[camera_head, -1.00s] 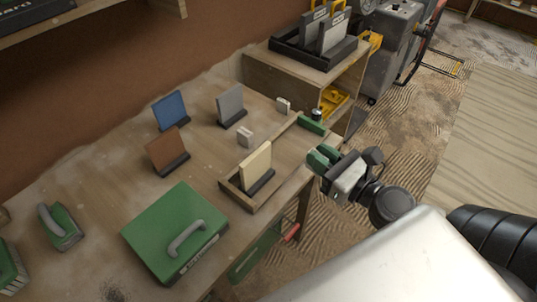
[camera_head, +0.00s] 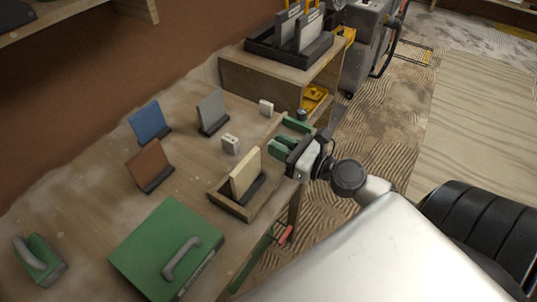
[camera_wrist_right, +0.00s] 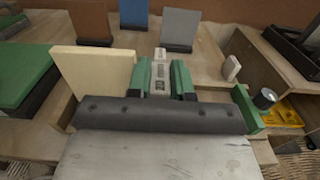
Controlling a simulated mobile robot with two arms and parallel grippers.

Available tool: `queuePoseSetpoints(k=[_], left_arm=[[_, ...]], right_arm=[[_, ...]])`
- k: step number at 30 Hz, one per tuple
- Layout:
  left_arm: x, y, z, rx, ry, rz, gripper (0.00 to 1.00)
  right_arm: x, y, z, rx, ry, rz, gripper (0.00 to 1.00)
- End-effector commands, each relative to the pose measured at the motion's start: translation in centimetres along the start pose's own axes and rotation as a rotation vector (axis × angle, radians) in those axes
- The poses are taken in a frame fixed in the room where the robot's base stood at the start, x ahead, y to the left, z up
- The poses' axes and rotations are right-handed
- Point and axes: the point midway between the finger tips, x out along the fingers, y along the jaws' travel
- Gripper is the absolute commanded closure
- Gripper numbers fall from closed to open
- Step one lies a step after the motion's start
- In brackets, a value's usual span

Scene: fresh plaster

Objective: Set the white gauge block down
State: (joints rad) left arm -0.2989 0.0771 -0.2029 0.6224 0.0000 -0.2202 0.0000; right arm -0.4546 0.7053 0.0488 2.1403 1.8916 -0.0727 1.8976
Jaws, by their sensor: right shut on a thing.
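My right gripper (camera_head: 284,151) has green fingers and is over the bench's right edge, just beyond the cream tile. In the right wrist view its fingers (camera_wrist_right: 160,82) are shut on a narrow white block (camera_wrist_right: 158,77), the white gauge block. The fingers hide most of it in the head view. Another white block (camera_head: 231,144) stands on the bench ahead of the fingers. A third small white block (camera_head: 266,107) stands farther back, and shows right of the fingers in the wrist view (camera_wrist_right: 231,67). My left gripper is not in view.
The cream tile (camera_head: 244,174) stands in a wooden tray (camera_head: 229,208) close beside the gripper. Blue (camera_head: 147,121), grey (camera_head: 211,109) and brown (camera_head: 147,164) boards stand along the wall side. A green case (camera_head: 165,240) lies in front. A wooden shelf box (camera_head: 262,80) stands behind.

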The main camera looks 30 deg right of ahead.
Motion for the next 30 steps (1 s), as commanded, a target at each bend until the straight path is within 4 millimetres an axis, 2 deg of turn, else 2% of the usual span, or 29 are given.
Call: queuePoseSetpoints(k=[3, 9, 13, 19, 30], left_arm=[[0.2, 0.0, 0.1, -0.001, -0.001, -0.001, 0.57], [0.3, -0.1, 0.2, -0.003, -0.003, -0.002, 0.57], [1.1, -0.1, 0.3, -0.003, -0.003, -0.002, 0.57], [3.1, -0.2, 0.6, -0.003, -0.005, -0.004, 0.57], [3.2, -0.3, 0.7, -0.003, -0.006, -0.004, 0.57]], right_arm=[[2.0, -0.4, -1.1, -0.001, -0.003, -0.001, 1.0], [3.5, -0.6, -2.1, 0.0, -0.001, -0.001, 1.0], [3.6, -0.6, -3.3, 0.002, 0.0, -0.002, 1.0], [3.5, -0.6, -6.2, 0.003, 0.0, -0.003, 1.0], [3.5, -0.6, -6.5, 0.001, 0.0, 0.0, 1.0]])
